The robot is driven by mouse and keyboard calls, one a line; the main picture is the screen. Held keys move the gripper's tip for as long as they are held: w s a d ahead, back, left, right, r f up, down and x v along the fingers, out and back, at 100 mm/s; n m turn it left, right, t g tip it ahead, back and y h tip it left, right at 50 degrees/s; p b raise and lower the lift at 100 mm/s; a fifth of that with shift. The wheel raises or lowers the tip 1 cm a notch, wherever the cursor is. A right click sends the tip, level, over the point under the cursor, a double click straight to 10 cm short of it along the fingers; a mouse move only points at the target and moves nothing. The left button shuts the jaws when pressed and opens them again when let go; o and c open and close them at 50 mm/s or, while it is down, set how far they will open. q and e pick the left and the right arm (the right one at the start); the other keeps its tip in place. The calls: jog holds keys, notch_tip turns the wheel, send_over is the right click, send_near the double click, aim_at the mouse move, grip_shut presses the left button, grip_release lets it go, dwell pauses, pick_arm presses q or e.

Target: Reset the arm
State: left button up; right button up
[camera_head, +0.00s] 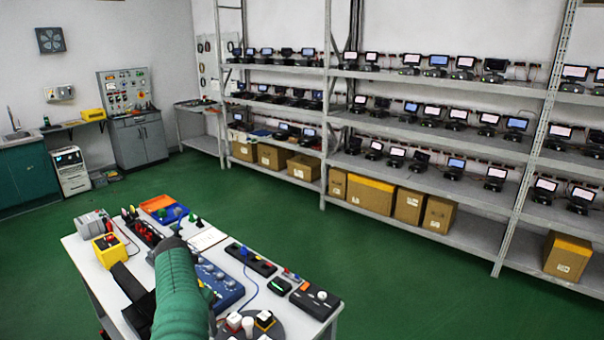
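One of my arms, in a green ribbed sleeve (182,290), rises from the bottom edge, left of the middle, over the white worktable (82,255). Its far end is a grey part in front of the things on the table. I cannot make out gripper fingers on it. A dark piece lies just left of the sleeve, and I cannot tell what it is. No second arm shows.
The table holds a yellow box (108,247), an orange-and-blue tray (163,207), a blue control box (220,285) and black switch boxes. Shelving (480,198) with several small screens and cardboard boxes lines the back right. Green floor (400,275) is clear between.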

pick_arm(q)
jog(key=s+a+m, duration=0.1)
jog(key=s+m, duration=0.1)
jog(key=s+a+m, duration=0.1)
jog(key=s, duration=0.1)
jog(key=shift+s+a+f, duration=0.1)
jog(key=shift+a+f, duration=0.2)
jog(key=s+d+f+m, duration=0.2)
jog(key=s+d+m, duration=0.1)
jog(key=s+m, duration=0.5)
jog(key=s+d+f+m+t+b, duration=0.1)
jog(key=s+d+f+m, duration=0.1)
jog(key=s+m, duration=0.6)
jog(key=s+d+f+m, duration=0.2)
jog(key=s+m, duration=0.6)
jog(key=m, duration=0.6)
jog(key=shift+s+d+t+y, duration=0.2)
jog(key=shift+d+t+y, duration=0.15)
jog(key=shift+d, duration=0.5)
jog(key=shift+s, duration=0.1)
jog(key=shift+d, duration=0.1)
